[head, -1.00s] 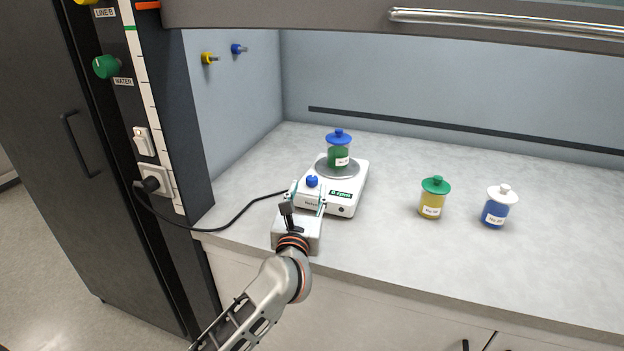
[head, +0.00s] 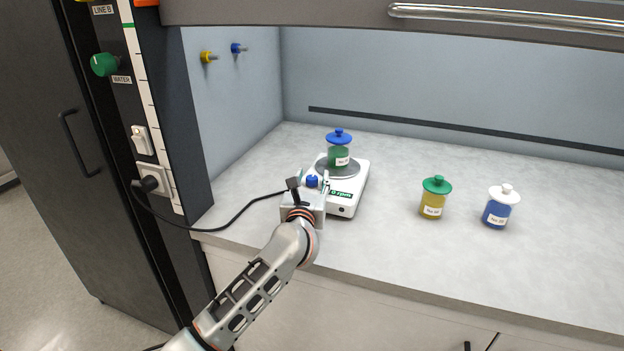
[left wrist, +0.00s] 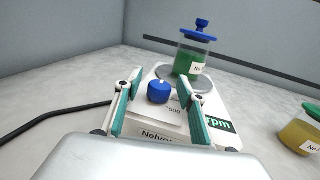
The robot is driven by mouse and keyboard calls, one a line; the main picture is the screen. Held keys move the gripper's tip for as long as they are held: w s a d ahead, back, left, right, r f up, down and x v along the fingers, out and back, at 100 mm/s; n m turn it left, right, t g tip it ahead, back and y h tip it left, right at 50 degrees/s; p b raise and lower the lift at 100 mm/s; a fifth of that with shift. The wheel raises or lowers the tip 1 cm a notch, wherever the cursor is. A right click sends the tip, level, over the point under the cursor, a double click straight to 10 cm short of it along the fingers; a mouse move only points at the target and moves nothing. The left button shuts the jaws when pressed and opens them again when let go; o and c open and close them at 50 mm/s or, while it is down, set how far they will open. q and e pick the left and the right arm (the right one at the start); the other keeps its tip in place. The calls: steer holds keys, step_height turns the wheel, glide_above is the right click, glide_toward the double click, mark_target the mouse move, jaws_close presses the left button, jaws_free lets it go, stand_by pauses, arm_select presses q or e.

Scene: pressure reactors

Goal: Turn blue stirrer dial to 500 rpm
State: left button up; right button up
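The white stirrer (head: 345,203) stands on the bench with a green display reading "0 rpm" in the head view, its first part partly covered. Its blue dial (head: 312,181) is on the front left of its top. In the left wrist view the blue dial (left wrist: 158,91) lies between the fingers, with clear space on both sides, and "500" is printed near it. My left gripper (left wrist: 160,98) is open around the dial, apart from it. A jar of green liquid with a blue lid (head: 339,150) stands on the stirrer's round plate. My right gripper is not in view.
A jar with a green lid (head: 434,199) and a blue jar with a white lid (head: 499,208) stand to the right on the bench. A black cable (head: 240,216) runs from the stirrer to the wall socket (head: 150,182). The bench between is clear.

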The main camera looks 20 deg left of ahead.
arm_select(q)
steer(key=shift+c, duration=0.5)
jaws_close()
steer(key=c, duration=1)
jaws_free()
steer(key=shift+c, duration=0.2)
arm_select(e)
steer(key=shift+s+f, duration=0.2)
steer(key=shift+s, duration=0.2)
